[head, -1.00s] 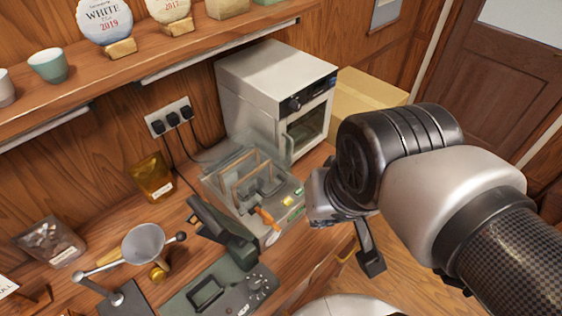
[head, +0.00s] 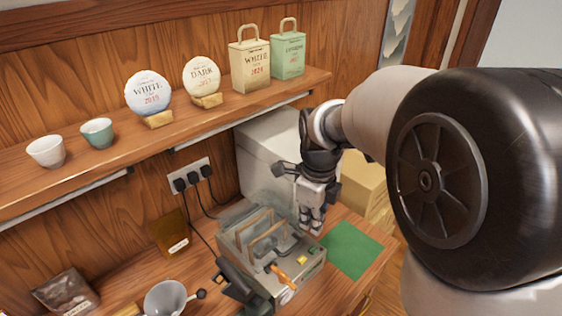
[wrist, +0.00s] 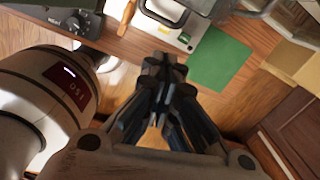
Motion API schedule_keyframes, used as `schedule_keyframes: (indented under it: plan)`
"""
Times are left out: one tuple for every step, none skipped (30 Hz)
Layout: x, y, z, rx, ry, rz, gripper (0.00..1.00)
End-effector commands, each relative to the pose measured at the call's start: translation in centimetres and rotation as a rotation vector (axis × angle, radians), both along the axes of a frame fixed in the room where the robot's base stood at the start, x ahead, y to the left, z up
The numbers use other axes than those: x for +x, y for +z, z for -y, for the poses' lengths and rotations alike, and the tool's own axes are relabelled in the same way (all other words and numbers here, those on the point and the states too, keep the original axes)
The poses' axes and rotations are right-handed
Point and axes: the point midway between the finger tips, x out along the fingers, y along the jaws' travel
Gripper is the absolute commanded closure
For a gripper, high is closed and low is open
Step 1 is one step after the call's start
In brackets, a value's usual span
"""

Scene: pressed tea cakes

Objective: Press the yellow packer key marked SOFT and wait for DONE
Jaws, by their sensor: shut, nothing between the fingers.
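The packer (head: 240,235) is a grey machine with a clear cover and an orange-handled lever (head: 283,276), standing on the wooden counter. A small yellow key (head: 302,260) shows on its front right panel; its marking is too small to read. My gripper (head: 314,226) is shut and empty. In the head view it hangs just above and right of the yellow key, apart from it. In the wrist view my gripper (wrist: 163,62) points toward the packer's front. No DONE sign is readable.
A green mat (head: 350,249) lies right of the packer. A white oven (head: 262,150) stands behind, partly hidden by my arm, with a cardboard box (head: 362,180) beside it. A shelf (head: 215,115) with cakes, cups and bags runs above. A funnel (head: 167,298) stands at the front left.

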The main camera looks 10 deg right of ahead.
Motion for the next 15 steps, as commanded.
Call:
schedule_keyframes:
  plan:
    - [0.5,-0.5,0.0,0.001,-0.059,-0.013,1.00]
    - [0.8,-0.8,0.0,0.002,-0.091,-0.018,1.00]
    - [1.0,-1.0,0.0,0.003,-0.128,-0.023,1.00]
    - [1.2,-1.2,0.0,0.003,-0.151,-0.026,1.00]
    - [1.3,-1.3,0.0,0.003,-0.169,-0.028,1.00]
    - [1.4,-1.5,0.0,0.004,-0.189,-0.030,1.00]
    - [1.5,-1.5,0.0,0.003,-0.198,-0.031,1.00]
    - [1.5,-1.6,0.0,0.003,-0.206,-0.032,1.00]
    - [1.6,-1.6,0.0,0.003,-0.213,-0.033,1.00]
    - [1.6,-1.6,0.0,0.003,-0.215,-0.033,1.00]
    - [1.6,-1.7,0.0,0.003,-0.215,-0.033,1.00]
    - [1.6,-1.7,0.0,0.003,-0.215,-0.033,1.00]
    - [1.6,-1.7,0.0,0.003,-0.215,-0.033,1.00]
    - [1.6,-1.7,0.0,0.003,-0.214,-0.033,1.00]
    - [1.6,-1.6,0.0,0.003,-0.214,-0.033,1.00]
